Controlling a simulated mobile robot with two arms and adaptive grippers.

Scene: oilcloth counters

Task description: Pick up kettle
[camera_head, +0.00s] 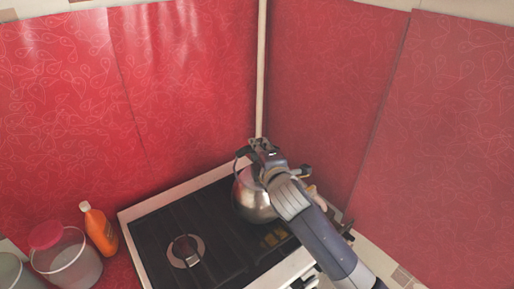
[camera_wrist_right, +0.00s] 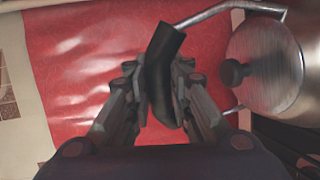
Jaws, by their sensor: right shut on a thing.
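The kettle (camera_head: 249,201) is a rounded silver metal pot at the back corner of the stove, partly hidden behind my right arm. In the right wrist view its shiny lid (camera_wrist_right: 266,62) with a dark knob shows at the upper right, and its dark handle grip (camera_wrist_right: 160,58) stands between my fingers. My right gripper (camera_head: 264,150) is above the kettle, shut on the handle; it also shows in the right wrist view (camera_wrist_right: 158,90). I cannot tell whether the kettle's base touches the stove. My left gripper is not in view.
The stove (camera_head: 150,219) has a dark top with a round burner (camera_head: 186,251) at its front left. An orange bottle (camera_head: 100,232) and a clear container with a red lid (camera_head: 67,257) stand left of the stove. Red patterned walls (camera_head: 190,90) meet behind the kettle.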

